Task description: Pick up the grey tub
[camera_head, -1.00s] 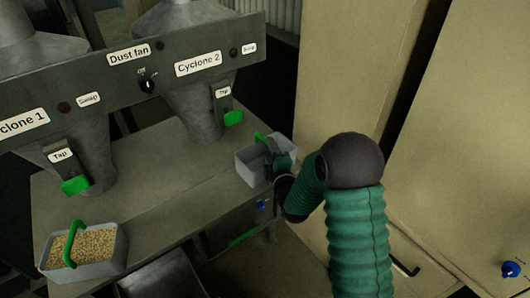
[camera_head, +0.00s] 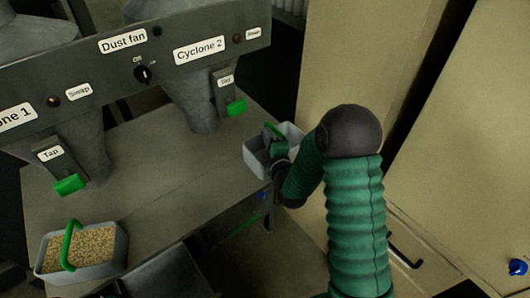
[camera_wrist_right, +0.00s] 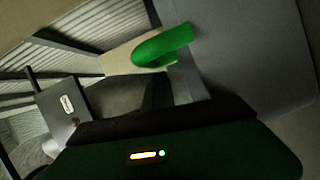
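A grey tub (camera_head: 254,164) with a green handle (camera_head: 271,131) stands at the right end of the bench, below Cyclone 2. My right gripper (camera_head: 272,148) is at this tub, by its handle, and hides part of it and its inside. I cannot tell whether the fingers are open or shut, or whether they touch the handle. In the right wrist view, the green handle (camera_wrist_right: 162,46) shows close ahead beside a large grey surface. A second grey tub (camera_head: 122,262), full of pale grain, with a green handle, stands at the front left. My left gripper is not in view.
The grey bench (camera_head: 170,190) is clear between the tubs. Above it hang the cyclones with green taps (camera_head: 236,108) and a labelled panel (camera_head: 120,62).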

